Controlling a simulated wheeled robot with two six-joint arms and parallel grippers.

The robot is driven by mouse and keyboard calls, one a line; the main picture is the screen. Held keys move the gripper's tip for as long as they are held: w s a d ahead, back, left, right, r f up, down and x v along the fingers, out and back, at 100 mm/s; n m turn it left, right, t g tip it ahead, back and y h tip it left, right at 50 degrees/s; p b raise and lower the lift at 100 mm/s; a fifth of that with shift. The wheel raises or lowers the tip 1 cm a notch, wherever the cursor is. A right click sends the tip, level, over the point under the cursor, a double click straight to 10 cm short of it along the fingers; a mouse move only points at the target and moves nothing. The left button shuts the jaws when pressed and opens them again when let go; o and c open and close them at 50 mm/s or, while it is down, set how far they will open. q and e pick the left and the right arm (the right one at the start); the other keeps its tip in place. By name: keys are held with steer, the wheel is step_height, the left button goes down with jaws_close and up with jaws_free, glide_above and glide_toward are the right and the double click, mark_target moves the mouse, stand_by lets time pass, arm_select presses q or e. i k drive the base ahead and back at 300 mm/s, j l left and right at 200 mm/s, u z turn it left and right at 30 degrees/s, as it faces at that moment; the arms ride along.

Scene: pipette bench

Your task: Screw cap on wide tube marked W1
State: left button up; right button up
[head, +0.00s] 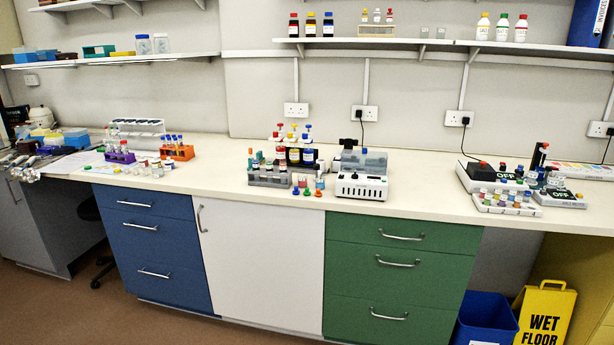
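No label W1 can be read at this distance, so I cannot tell which tube is the wide one marked W1. A grey rack (268,178) with several small tubes stands near the front edge at the middle of the bench. Small coloured caps or pieces (307,191) sit just right of it, near the edge. A purple rack (120,157) and an orange rack (178,152) hold tubes with coloured tops on the left part of the bench. Neither of my grippers is in view.
A white device (361,186) stands right of the grey rack. A white tray of small vials (506,204) and boxes marked OFF are at the right. The bench (420,185) is clear between them. A blue bin (486,320) and yellow wet-floor sign (545,312) stand below.

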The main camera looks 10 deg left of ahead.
mark_target(109, 143)
steer(key=j, duration=5.6)
steer(key=i+j, duration=0.15)
steer(key=j, duration=1.05)
